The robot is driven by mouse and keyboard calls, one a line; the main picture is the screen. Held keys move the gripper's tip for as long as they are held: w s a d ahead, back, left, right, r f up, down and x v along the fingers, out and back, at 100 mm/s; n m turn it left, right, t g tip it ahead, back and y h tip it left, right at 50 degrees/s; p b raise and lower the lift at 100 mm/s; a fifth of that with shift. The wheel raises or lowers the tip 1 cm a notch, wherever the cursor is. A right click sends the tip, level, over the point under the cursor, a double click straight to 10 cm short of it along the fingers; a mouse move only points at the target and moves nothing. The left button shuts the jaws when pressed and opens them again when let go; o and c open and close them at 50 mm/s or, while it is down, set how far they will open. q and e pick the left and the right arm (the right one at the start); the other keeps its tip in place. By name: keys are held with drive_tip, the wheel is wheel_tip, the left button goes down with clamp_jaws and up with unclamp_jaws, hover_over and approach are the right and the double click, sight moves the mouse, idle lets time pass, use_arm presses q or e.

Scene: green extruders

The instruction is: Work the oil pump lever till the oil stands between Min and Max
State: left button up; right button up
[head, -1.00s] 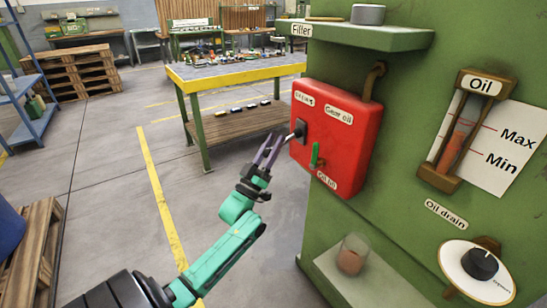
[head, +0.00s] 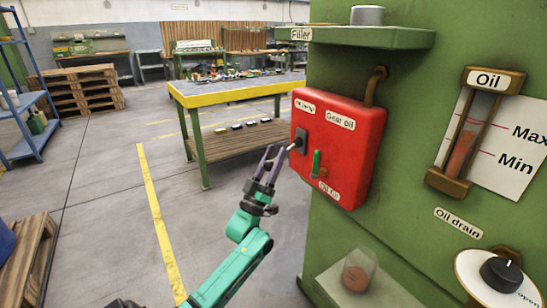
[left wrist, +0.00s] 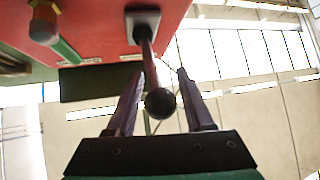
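The red oil pump box (head: 345,140), labelled Gear oil, is fixed to the green machine. Its lever (head: 295,145) sticks out at the left side from a dark plate. The lever's black ball end (left wrist: 160,102) shows in the left wrist view. My left gripper (head: 274,152) is at the lever, with its two fingers apart on either side of the lever; I see gaps between them and the ball. The oil gauge (head: 488,80) has a glass with reddish oil (head: 461,155). The oil top looks above the Min line and below Max. My right gripper is out of view.
A green handle (head: 316,163) sits on the box front, close to the lever. The oil drain knob (head: 501,275) is at lower right, and a glass jar (head: 357,272) stands on a low ledge. A workbench (head: 235,95) stands behind; the floor at left is mostly clear.

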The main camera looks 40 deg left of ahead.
use_arm(q)
drive_tip(key=shift+o, duration=0.2)
drive_tip(key=shift+s+f, duration=0.15)
drive_tip(key=shift+f, duration=0.1)
drive_tip(key=b+v, duration=0.1)
drive_tip(key=v, duration=1.3)
drive_tip(key=shift+b, duration=0.3)
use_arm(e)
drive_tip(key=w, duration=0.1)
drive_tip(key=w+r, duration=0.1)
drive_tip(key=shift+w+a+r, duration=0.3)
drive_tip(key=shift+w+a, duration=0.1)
